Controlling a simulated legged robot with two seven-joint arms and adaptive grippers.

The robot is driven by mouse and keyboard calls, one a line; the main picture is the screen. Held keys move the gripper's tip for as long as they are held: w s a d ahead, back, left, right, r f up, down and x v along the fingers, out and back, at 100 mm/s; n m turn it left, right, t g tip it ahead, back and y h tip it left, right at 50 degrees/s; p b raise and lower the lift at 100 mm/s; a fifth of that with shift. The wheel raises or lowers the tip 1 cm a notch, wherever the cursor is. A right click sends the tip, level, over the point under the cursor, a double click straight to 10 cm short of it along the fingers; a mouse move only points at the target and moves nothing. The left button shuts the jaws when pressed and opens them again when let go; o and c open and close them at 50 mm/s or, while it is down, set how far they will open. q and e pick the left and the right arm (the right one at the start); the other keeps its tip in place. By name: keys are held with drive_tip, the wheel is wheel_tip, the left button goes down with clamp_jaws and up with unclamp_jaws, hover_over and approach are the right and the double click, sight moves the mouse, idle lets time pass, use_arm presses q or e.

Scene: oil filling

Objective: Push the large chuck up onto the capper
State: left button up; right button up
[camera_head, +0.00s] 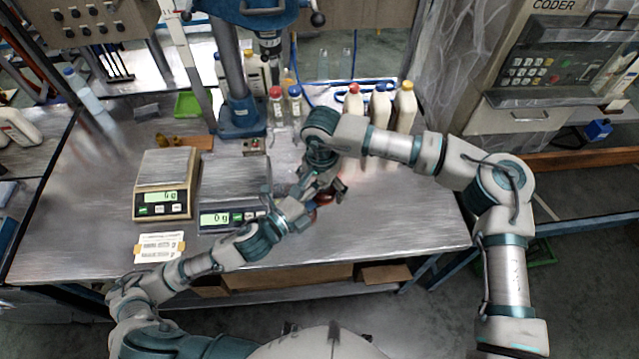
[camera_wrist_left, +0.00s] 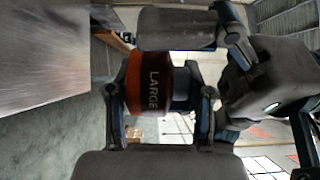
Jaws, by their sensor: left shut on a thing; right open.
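The large chuck (camera_wrist_left: 148,84) is an orange-red and dark ring marked LARGE, seen close up in the left wrist view. In the head view, small dark red parts of it (camera_head: 323,198) show between my grippers. The capper (camera_head: 268,48) hangs from the blue drill-press stand at the back, apart from the chuck.
Two scales (camera_head: 165,182) stand on the metal table (camera_head: 400,222) at left. Bottles with red and blue caps (camera_head: 277,105) stand near the blue base (camera_head: 238,122). White bottles (camera_head: 378,105) stand behind my right arm. The table's front right is clear.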

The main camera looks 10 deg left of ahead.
use_arm(q)
drive_tip(key=shift+d, duration=0.15)
use_arm(e)
drive_tip(key=shift+d, duration=0.15)
drive_tip(key=c, duration=0.7)
use_arm(q)
drive_tip(key=shift+r, duration=0.1)
use_arm(e)
drive_tip(key=c, duration=0.7)
use_arm(q)
drive_tip(key=o, duration=1.4)
use_arm(e)
drive_tip(key=shift+a, duration=0.2)
drive_tip(key=shift+c, duration=0.6)
